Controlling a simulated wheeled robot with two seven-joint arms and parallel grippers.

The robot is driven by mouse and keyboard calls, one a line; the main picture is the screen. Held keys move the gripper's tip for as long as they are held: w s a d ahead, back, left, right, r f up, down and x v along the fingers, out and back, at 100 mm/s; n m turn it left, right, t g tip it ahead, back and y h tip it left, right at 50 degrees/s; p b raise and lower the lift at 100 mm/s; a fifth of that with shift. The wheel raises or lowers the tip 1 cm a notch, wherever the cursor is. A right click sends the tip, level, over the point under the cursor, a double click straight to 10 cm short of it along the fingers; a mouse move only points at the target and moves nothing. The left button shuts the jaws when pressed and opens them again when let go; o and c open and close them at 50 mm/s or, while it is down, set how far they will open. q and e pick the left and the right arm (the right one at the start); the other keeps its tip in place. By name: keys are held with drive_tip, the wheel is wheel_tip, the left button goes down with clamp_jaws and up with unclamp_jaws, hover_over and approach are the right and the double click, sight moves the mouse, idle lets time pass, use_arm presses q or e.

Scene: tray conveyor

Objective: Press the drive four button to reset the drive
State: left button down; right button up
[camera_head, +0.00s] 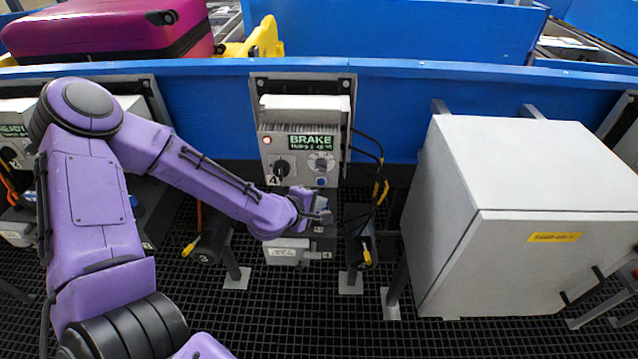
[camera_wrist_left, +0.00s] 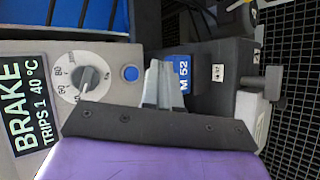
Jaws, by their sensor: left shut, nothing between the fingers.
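The drive four box (camera_head: 292,145) hangs on the blue conveyor side, with a "4" label (camera_head: 273,180) at its lower left. Its face has a green-lettered BRAKE display (camera_head: 310,142), a black knob, a grey dial (camera_head: 321,165) and a small round blue button (camera_head: 321,181) below the dial. My left gripper (camera_head: 322,212) is shut and empty, just below the blue button and apart from it in the picture. In the left wrist view the fingers (camera_wrist_left: 155,85) appear beside the blue button (camera_wrist_left: 130,73), with the dial (camera_wrist_left: 84,81) beyond it. Contact cannot be told. My right gripper is out of view.
A motor unit with a blue "M 52" label (camera_wrist_left: 183,78) lies close by the fingers. Black cables (camera_head: 370,150) loop beside the box. A large grey cabinet (camera_head: 530,180) stands to the right. A magenta suitcase (camera_head: 100,28) lies on the conveyor above left.

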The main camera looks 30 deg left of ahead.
sight(329, 186)
use_arm(q)
drive_tip(key=shift+w+a, duration=0.5)
drive_tip(key=shift+w, duration=0.25)
drive_tip(key=shift+w+a, duration=0.45)
drive_tip(key=shift+w, duration=0.3)
drive_tip(key=shift+w, duration=0.1)
idle(0.8)
drive_tip(key=shift+w+a, duration=0.2)
drive_tip(key=shift+w, duration=0.2)
drive_tip(key=shift+w+a, duration=0.25)
drive_tip(key=shift+w, duration=0.1)
idle(0.8)
drive_tip(key=shift+s, duration=0.1)
drive_tip(key=shift+s+d, duration=0.45)
drive_tip(key=shift+s, duration=0.2)
